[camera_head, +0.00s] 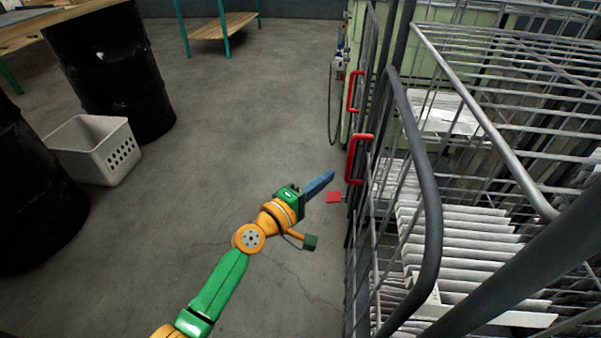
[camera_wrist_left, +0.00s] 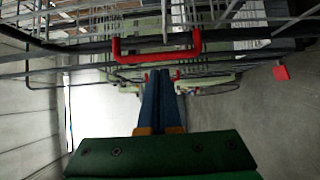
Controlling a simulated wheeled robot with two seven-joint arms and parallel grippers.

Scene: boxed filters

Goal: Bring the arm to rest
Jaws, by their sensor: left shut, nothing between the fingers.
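My left arm, orange and green, reaches up from the bottom of the head view. Its left gripper (camera_head: 321,182) has blue fingers and is shut and empty. It points toward the wire cage cart (camera_head: 433,225) on the right and is apart from it. In the left wrist view the two blue fingers (camera_wrist_left: 160,75) lie together with nothing between them. A red handle (camera_head: 357,158) on the cage's side is just right of the fingertips; a red handle also shows ahead of the fingers in the left wrist view (camera_wrist_left: 156,56). My right gripper is not in view.
The cage holds several white boxed filters (camera_head: 460,245). A second red handle (camera_head: 354,91) sits farther back. A small red square (camera_head: 334,197) shows near the gripper. A white basket (camera_head: 95,150) and black drums (camera_head: 105,70) stand at the left. The floor between is clear.

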